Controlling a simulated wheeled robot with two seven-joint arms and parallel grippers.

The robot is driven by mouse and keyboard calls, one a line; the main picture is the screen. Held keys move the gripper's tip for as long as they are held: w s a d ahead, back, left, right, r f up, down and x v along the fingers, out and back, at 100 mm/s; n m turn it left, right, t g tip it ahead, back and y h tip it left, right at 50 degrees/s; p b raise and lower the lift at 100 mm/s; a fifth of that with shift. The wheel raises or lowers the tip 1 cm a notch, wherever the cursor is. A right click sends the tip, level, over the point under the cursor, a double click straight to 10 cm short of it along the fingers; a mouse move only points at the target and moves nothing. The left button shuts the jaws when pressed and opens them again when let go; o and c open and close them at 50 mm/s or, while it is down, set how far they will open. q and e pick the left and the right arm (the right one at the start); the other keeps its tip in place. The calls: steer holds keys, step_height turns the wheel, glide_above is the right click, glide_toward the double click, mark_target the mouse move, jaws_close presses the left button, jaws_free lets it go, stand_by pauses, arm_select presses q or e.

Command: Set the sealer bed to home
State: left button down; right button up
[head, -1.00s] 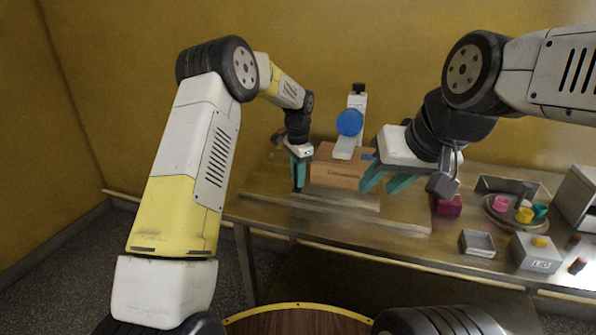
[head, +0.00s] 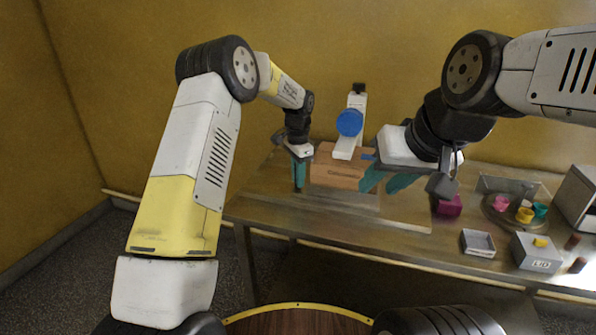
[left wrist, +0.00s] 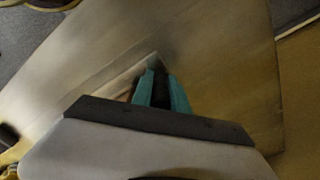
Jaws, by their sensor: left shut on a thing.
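The sealer has a pale upright arm (head: 347,148) with a blue disc (head: 349,122), standing behind and above a brown carton (head: 337,175). The carton sits on the flat metal sealer bed (head: 345,199) on the table. My left gripper (head: 299,186) points down at the carton's left end. In the left wrist view its teal fingers (left wrist: 158,88) are closed around a narrow dark piece (left wrist: 152,95), mostly hidden; I cannot tell if it belongs to the bed.
On the right are a magenta block (head: 447,206), a small grey tray (head: 478,243), a grey box marked LID (head: 537,252), and a round dish (head: 516,222) with coloured pieces. A grey case (head: 578,199) stands at the far right. The table's front left is clear.

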arm_select(q)
steer(key=shift+a+r, duration=0.1)
stand_by(0.3)
steer(key=w+a, duration=0.1)
steer(key=a, duration=0.4)
steer(key=w+a, duration=0.2)
steer(key=a, duration=0.3)
steer(key=w+a, duration=0.2)
steer(key=a, duration=0.4)
steer(key=shift+w, duration=0.15)
steer(key=c, duration=1.6)
jaws_free()
steer(key=shift+a, duration=0.1)
steer(key=shift+o, duration=0.2)
step_height(320, 180, up, 8)
